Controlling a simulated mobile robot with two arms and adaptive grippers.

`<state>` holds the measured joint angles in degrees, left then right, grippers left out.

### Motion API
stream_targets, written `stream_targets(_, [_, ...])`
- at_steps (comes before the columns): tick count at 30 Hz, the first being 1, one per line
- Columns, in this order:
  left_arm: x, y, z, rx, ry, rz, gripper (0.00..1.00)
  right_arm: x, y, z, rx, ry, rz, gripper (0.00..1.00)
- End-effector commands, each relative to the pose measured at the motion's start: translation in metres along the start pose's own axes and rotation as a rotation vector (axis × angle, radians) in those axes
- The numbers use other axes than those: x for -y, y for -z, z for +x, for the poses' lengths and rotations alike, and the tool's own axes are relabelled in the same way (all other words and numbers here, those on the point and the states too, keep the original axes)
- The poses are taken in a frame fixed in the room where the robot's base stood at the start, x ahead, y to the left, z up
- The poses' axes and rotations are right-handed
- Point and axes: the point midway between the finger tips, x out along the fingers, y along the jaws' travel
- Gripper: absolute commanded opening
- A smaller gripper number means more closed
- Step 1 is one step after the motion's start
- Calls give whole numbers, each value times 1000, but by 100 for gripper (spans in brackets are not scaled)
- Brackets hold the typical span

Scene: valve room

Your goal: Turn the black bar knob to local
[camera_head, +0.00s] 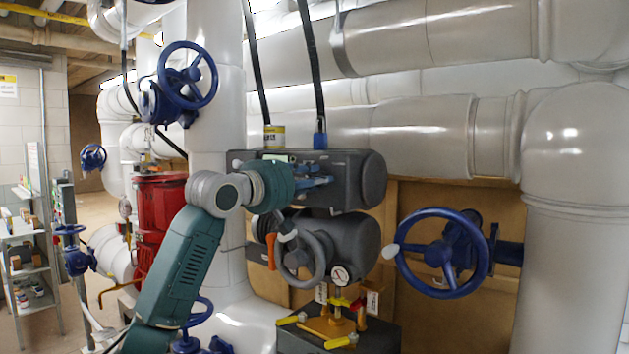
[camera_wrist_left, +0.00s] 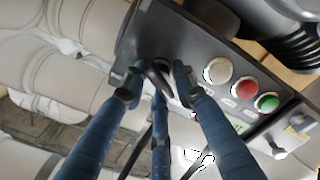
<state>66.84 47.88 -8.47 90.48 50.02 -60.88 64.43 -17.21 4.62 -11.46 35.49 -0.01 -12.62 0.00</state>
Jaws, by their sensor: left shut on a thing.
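The dark grey actuator box (camera_head: 350,180) is mounted on the pipework in the middle of the head view. My left gripper (camera_head: 318,181) is at the face of its control panel, and its blue fingers hide part of that face. In the left wrist view the fingertips of my left gripper (camera_wrist_left: 155,82) are closed together at the dark panel (camera_wrist_left: 205,50). They are around a small black part (camera_wrist_left: 158,76), which seems to be the bar knob; it is mostly hidden, so its setting cannot be read. My right gripper is not in view.
A white button (camera_wrist_left: 218,71), a red button (camera_wrist_left: 244,86) and a green button (camera_wrist_left: 267,102) sit beside the fingers. A grey handwheel (camera_head: 318,258) is below the box. A blue handwheel (camera_head: 485,265) stands at right, and a red cylinder (camera_head: 160,205) at left.

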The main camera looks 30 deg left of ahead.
Motion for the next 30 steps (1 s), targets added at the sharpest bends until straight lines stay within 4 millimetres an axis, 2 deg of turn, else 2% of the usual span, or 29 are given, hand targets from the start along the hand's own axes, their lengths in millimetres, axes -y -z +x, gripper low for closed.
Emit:
stream_targets(2, [-7, 6, -3, -12, -15, 1, 1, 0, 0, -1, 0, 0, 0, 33])
stream_targets(3, [-7, 6, -3, -12, -15, 1, 31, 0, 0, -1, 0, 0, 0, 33])
stream_targets(4, [-7, 6, -3, -12, -15, 1, 36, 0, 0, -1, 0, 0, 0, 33])
stream_targets(12, [-4, 3, -2, -7, -8, 2, 36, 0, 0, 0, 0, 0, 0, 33])
stream_targets(16, [-2, 4, -12, -8, -6, 2, 36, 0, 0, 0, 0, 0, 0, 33])
stream_targets(30, [-3, 2, -102, -9, -8, 5, 36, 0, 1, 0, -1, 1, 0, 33])
